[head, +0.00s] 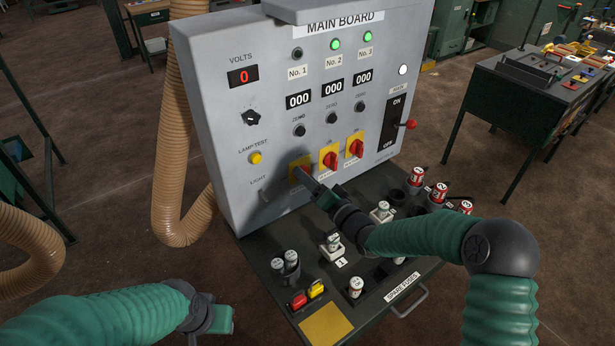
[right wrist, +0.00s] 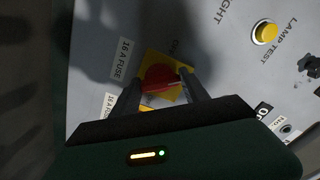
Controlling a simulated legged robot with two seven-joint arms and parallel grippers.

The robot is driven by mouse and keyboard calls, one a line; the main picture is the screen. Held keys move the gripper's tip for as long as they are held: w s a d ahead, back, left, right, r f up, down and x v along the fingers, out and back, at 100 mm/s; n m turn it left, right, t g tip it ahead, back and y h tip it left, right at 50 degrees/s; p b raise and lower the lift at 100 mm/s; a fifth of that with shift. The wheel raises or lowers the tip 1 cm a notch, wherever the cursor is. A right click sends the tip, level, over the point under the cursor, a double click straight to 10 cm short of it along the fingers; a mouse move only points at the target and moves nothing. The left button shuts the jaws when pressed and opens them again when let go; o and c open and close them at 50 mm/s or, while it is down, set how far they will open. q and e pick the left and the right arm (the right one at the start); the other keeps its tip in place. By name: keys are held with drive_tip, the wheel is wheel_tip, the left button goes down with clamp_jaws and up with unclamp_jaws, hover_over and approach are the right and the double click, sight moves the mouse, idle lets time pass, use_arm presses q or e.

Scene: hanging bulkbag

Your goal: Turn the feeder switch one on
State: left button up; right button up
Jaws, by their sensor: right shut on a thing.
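Feeder switch one is a red rotary knob on a yellow plate (head: 296,166), the leftmost of three in the lower part of the grey main board. My right gripper (head: 305,175) is at this knob and partly hides it. In the right wrist view the red knob (right wrist: 160,77) sits between the two fingers, which are shut on it. The lamp above No. 1 (head: 297,53) is dark, while the lamps above No. 2 and No. 3 are lit green. My left gripper (head: 215,320) is at the lower left, away from the board; its fingers do not show clearly.
Two more red feeder switches (head: 330,160) are just right of the first. Fuses (head: 333,242) and holders stand on the dark ledge below my right arm. A red-tipped main lever (head: 410,124) sticks out at the board's right. Ribbed hoses (head: 172,150) hang at the left.

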drive_tip(key=shift+d+m+p, duration=0.15)
drive_tip(key=shift+m+p, duration=0.65)
drive_tip(key=shift+m, duration=2.9)
drive_tip(key=shift+f, duration=0.1)
drive_tip(key=o, duration=1.4)
drive_tip(key=shift+w, duration=0.1)
